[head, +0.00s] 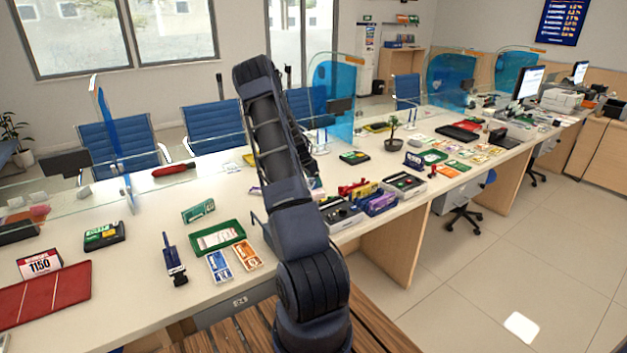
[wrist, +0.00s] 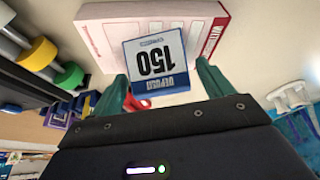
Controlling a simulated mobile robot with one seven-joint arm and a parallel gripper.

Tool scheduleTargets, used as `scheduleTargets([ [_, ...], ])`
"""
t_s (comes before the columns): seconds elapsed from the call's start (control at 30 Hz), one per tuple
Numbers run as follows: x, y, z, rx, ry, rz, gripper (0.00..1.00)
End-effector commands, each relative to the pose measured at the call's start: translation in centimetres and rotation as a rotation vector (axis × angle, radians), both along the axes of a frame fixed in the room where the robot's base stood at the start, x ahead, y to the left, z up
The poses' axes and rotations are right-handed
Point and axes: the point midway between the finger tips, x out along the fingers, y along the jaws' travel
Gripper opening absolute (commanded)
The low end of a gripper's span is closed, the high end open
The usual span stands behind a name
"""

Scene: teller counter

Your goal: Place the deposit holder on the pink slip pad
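The deposit holder (wrist: 156,62), a blue-and-white card stand marked 150, shows in the wrist view in front of the pink slip pad (wrist: 100,35), a white pad with a pink lettered side. Its lettering is upside down in the picture. My gripper (wrist: 163,72) has its teal fingers wide apart, one on each side of the holder. A narrow gap shows between the holder and the right finger. In the head view my arm hides the gripper, holder and pad.
Yellow and green round-ended handles (wrist: 40,54) stand left of the pad in the wrist view. In the head view a green tray (head: 217,237), a stamp-like tool (head: 174,262) and a purple box (head: 381,204) lie on the counter around my arm. Clear glass screens line the far edge.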

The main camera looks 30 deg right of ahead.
Motion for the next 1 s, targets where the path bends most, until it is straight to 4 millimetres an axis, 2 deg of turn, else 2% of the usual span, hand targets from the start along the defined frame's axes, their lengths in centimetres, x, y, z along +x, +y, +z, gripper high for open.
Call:
scheduleTargets([
  [0.27, 0.1, 0.2, 0.8, -0.001, -0.001, 0.0, 0.8],
  [0.37, 0.1, 0.7, 2.0, -0.001, -0.003, 0.002, 0.8],
  [0.7, 0.1, 3.2, 8.0, -0.001, -0.002, 0.002, 0.8],
  [0.9, 0.0, 4.2, 10.4, -0.001, -0.001, 0.0, 0.8],
  [1.0, 0.0, 4.5, 11.0, -0.001, -0.001, 0.0, 0.8],
])
